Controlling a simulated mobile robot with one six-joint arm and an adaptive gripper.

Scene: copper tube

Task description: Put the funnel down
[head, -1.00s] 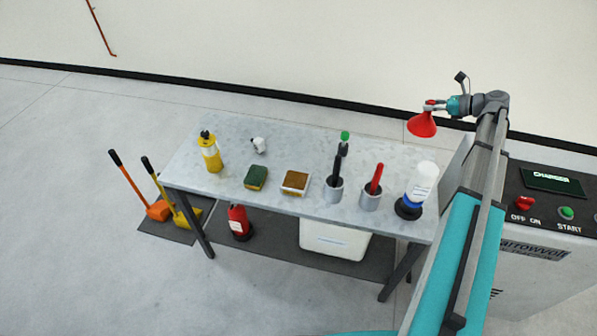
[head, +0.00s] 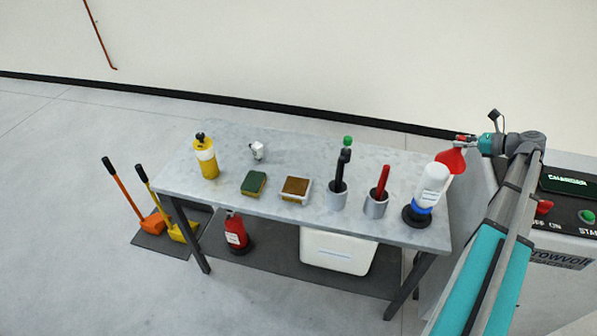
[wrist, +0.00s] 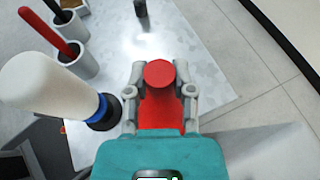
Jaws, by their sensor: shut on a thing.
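The red funnel (head: 451,161) is in my gripper (head: 465,141), at the right end of the table in the head view. In the wrist view my gripper (wrist: 160,95) is shut on the funnel (wrist: 160,75), with a grey finger on each side of it. The funnel appears held above the table's right end, its wide mouth downward in the head view. The white bottle partly covers it there. The grey table (head: 225,142) is below; whether the funnel touches it cannot be told.
A white bottle on a black and blue base (head: 430,190) stands close beside the funnel. Cups with a red-handled tool (head: 377,205) and a black-handled tool (head: 337,198) stand left of it. The table's back strip is mostly bare.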

